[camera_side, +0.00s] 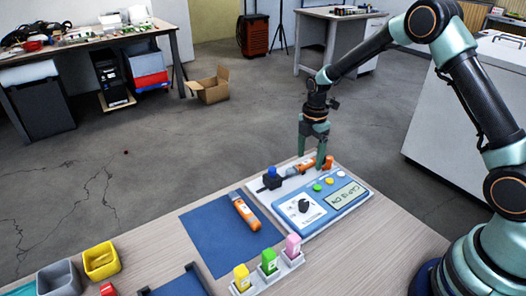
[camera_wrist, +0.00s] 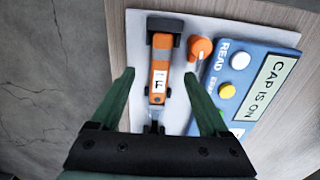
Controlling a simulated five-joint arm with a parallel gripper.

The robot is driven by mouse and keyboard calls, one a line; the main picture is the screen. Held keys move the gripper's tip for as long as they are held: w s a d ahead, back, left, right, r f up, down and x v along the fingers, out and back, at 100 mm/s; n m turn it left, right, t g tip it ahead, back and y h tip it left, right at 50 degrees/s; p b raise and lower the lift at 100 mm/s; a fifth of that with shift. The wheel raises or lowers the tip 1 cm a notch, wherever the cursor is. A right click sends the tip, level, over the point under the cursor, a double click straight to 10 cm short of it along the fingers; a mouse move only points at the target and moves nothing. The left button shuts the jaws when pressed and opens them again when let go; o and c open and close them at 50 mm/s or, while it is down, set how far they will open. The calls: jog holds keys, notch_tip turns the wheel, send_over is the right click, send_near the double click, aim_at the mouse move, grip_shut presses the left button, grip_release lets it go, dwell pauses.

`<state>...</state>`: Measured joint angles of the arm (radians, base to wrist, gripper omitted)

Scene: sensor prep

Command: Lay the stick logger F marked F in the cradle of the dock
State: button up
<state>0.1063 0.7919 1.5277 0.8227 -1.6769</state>
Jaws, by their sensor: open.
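The stick logger F (camera_wrist: 159,68), orange with a white label marked F, lies in the cradle (camera_wrist: 177,27) of the dock, one end at a black block. It shows partly in the side view (camera_side: 304,166), behind my fingers. The white and blue dock (camera_side: 308,207) stands on the table; its display (camera_wrist: 269,85) reads "CAP IS ON". My gripper (camera_wrist: 160,76) is open, with one finger on each side of the logger and visible gaps between. It also shows low over the dock's far end in the side view (camera_side: 312,160).
Another orange stick (camera_side: 245,213) lies on the blue mat (camera_side: 213,241). An orange knob (camera_wrist: 201,48) stands close beside the logger. A rack (camera_side: 270,279) with yellow, green and pink pieces is in front of the dock. Grey (camera_side: 58,280) and yellow bins (camera_side: 101,261) stand at left.

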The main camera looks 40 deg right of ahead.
jog(key=shift+r, duration=0.35)
jog(key=shift+r, duration=2.9)
jog(key=shift+r, duration=0.1)
jog(key=shift+s+a+r, duration=0.1)
jog(key=shift+r, duration=0.25)
jog(key=s+a+r+m+t, duration=0.2)
jog(key=s+r+m, duration=0.5)
jog(key=s+m, duration=0.2)
jog(key=s+a+r+m+t, duration=0.3)
jog(key=s+r+m, duration=0.5)
jog(key=s+m, duration=0.1)
jog(key=shift+s+t, duration=0.3)
jog(key=shift+s, duration=0.1)
